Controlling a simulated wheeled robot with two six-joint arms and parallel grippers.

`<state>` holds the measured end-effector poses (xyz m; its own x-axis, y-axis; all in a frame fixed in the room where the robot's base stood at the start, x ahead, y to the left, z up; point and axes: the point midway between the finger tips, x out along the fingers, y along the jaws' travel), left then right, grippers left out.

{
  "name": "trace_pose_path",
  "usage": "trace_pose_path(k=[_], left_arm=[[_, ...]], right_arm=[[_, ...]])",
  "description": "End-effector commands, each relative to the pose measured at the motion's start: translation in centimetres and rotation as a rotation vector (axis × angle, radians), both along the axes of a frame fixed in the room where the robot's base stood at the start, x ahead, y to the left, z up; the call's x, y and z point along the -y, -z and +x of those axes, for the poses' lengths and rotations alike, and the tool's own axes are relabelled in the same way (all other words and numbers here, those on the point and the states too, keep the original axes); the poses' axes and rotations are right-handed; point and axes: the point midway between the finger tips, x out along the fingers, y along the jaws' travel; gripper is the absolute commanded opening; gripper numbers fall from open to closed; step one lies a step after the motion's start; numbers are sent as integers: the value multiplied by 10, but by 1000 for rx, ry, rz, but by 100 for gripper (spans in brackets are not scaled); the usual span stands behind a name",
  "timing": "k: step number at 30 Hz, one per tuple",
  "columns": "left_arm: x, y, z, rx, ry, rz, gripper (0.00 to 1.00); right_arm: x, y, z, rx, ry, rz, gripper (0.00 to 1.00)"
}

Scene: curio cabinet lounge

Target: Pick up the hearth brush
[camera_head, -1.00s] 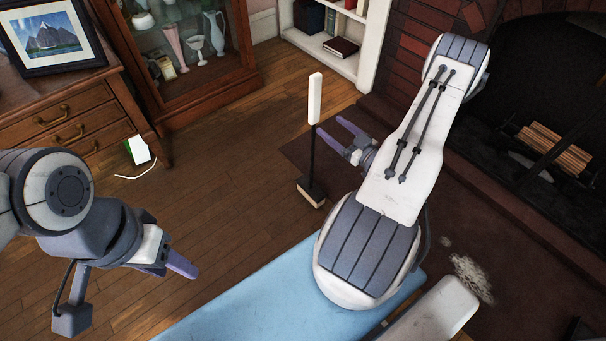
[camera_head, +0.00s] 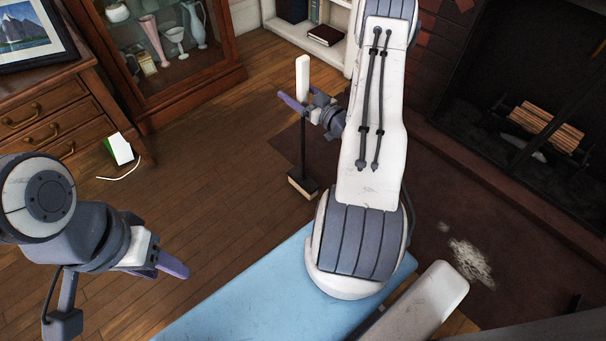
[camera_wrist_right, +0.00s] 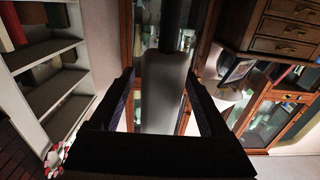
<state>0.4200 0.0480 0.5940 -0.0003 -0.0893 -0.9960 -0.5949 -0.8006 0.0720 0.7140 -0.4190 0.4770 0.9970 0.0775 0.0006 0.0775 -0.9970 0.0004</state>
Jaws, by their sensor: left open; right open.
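The hearth brush (camera_head: 303,150) stands upright on the floor in the head view, with a white handle on top, a dark shaft and a pale block at its base. My right gripper (camera_head: 300,100) is at the brush, around the lower part of the handle or just beside it. In the right wrist view the white handle (camera_wrist_right: 163,95) and part of the dark shaft appear between the two open fingers of that gripper. I cannot tell whether they touch. My left gripper (camera_head: 172,265) is empty, low at the left, far from the brush.
A wooden drawer chest (camera_head: 50,110) and a glass cabinet (camera_head: 190,85) stand at the back left. A green and white object (camera_head: 120,149) lies near the chest. The fireplace (camera_head: 530,90) is at the right. Pale ash (camera_head: 470,262) lies on the dark rug (camera_head: 430,205). Wooden floor is open at the centre left.

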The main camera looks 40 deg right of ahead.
Motion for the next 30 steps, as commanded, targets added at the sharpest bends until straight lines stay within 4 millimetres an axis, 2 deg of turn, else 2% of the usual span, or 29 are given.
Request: trace_pose_path(k=[6,8,12,13,30], left_arm=[[0,0,0,0,0,0,50],[0,0,0,0,0,0,50],[0,0,0,0,0,0,50],[0,0,0,0,0,0,50],[0,0,0,0,0,0,50]], right_arm=[[0,-1,1,-1,0,0,80],[0,-1,1,-1,0,0,61],[0,0,1,-1,0,0,7],[0,0,1,-1,0,0,0],[0,0,1,-2,0,1,0]])
